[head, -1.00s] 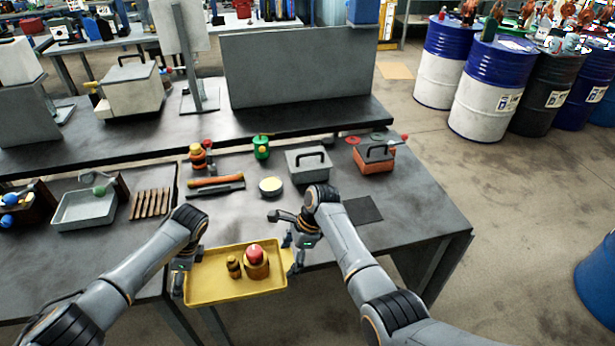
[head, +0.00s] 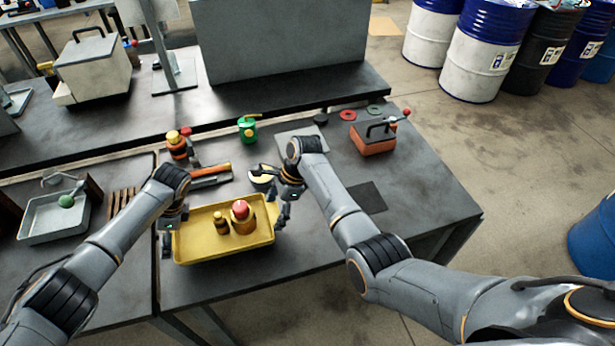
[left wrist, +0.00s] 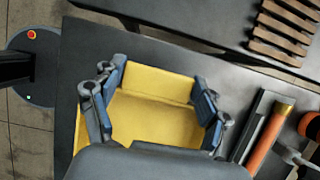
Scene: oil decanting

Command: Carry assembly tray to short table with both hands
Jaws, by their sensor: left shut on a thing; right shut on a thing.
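The yellow assembly tray (head: 190,257) is level over the front part of the dark table (head: 330,235); I cannot tell whether it touches the top. It holds a larger brass piece with a red top (head: 242,220) and a smaller brass piece (head: 221,224). My left gripper (head: 170,232) is shut on the tray's left end. In the left wrist view its blue-padded fingers (left wrist: 158,92) sit either side of the yellow tray (left wrist: 152,112). My right gripper (head: 277,212) is shut on the right end. My arms partly hide both grips.
A grey tray (head: 42,230) is at the left. The table's front right is clear apart from a dark mat (head: 361,199).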

